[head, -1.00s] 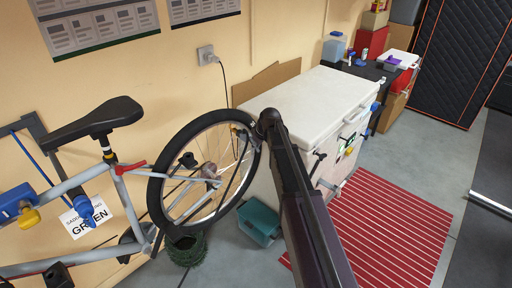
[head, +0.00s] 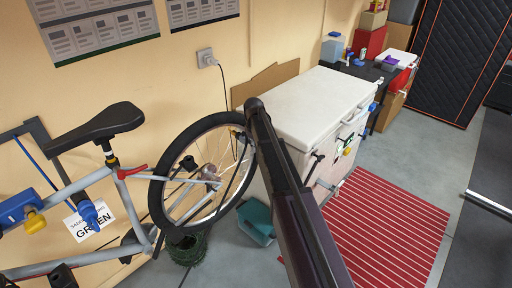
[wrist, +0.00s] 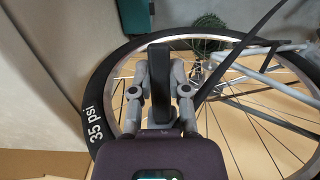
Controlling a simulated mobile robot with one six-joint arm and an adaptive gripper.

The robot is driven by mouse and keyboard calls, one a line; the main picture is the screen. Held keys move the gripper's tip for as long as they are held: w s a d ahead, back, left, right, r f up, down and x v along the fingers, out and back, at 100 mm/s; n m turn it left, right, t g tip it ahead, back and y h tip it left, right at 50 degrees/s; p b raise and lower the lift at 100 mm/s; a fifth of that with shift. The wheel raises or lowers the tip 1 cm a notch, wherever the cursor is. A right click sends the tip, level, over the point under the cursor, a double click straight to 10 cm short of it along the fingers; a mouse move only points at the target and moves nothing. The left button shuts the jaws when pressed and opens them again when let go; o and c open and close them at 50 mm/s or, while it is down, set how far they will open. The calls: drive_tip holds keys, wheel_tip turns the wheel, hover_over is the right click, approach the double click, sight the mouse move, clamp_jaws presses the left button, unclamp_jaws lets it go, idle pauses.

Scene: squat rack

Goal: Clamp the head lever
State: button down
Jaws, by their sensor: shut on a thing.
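A grey bicycle (head: 130,195) hangs at the left in the head view. A blue clamp (head: 22,206) with a yellow knob (head: 34,222) is by its frame, and a blue handle-like part (head: 91,213) is below the saddle. I cannot tell which part is the head lever. My gripper (wrist: 160,85) shows in the wrist view, its grey fingers shut on a dark block-like thing (wrist: 160,62) I cannot identify. The bicycle wheel (wrist: 94,90) lies behind it.
A white chest freezer (head: 315,100) stands against the wall, with a teal bin (head: 255,222) beside it. A red striped mat (head: 385,225) lies on the floor. A black counter (head: 370,72) is at the back. Grey floor is free around the mat.

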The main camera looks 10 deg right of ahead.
drive_tip(key=c, duration=0.6)
unclamp_jaws()
drive_tip(key=shift+o, duration=0.2)
drive_tip(key=shift+f, duration=0.1)
